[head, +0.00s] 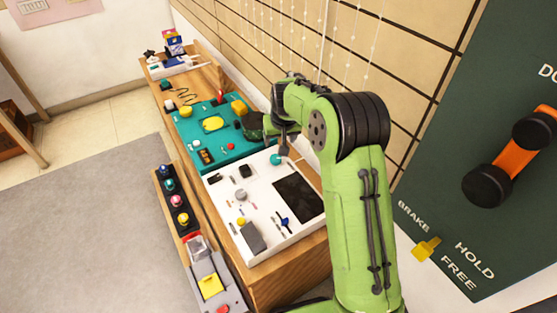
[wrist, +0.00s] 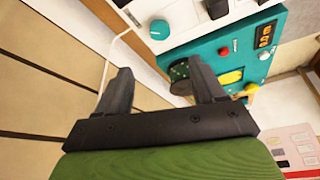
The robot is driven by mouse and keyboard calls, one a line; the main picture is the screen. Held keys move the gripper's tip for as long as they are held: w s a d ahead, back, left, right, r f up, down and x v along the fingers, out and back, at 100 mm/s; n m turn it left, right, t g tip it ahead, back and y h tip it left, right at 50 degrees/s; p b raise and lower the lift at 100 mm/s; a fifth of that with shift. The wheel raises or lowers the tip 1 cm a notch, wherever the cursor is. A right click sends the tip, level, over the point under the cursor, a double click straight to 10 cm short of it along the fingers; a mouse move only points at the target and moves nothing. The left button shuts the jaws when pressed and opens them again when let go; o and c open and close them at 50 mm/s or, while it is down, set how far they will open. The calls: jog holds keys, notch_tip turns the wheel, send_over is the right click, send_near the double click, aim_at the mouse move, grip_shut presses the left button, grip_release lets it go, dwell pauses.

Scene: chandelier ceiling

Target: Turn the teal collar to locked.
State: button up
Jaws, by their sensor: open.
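A round teal piece (head: 275,159), which looks like the collar, sits at the back edge of the white panel (head: 217,188). In the wrist view a teal knob-like piece (wrist: 159,29) shows on the white panel, beyond the fingertips; it seems to be the same one. Its marks and its locked side are too small to read. My gripper (wrist: 160,78) is open with nothing between its fingers, and is apart from the teal piece. In the head view my arm's wrist hangs over the back edge of the panels and the fingers are hard to make out.
A teal panel (head: 222,151) with a yellow oval, a red button and other controls adjoins the white panel. A dark screen (head: 298,197) and small parts lie on the white panel. The tiled wall (head: 245,50) runs close behind the bench. A strip of coloured knobs (head: 176,201) stands in front.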

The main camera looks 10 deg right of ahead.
aim_at(275, 158)
jog(key=b+x, duration=0.4)
jog(key=x, duration=1.1)
jog(key=shift+s, duration=0.1)
jog(key=shift+c, duration=0.3)
jog(key=c, duration=1)
jog(key=shift+a, duration=0.1)
jog(key=m+h+p, duration=0.1)
jog(key=m, duration=0.3)
jog(key=shift+a+g, duration=0.2)
jog(key=shift+g, duration=0.1)
jog(key=m+h+p, duration=0.1)
jog(key=m, duration=0.1)
jog(key=m+g+h+p, duration=0.1)
jog(key=m, duration=0.2)
jog(key=shift+a, duration=0.1)
jog(key=shift+m, duration=0.4)
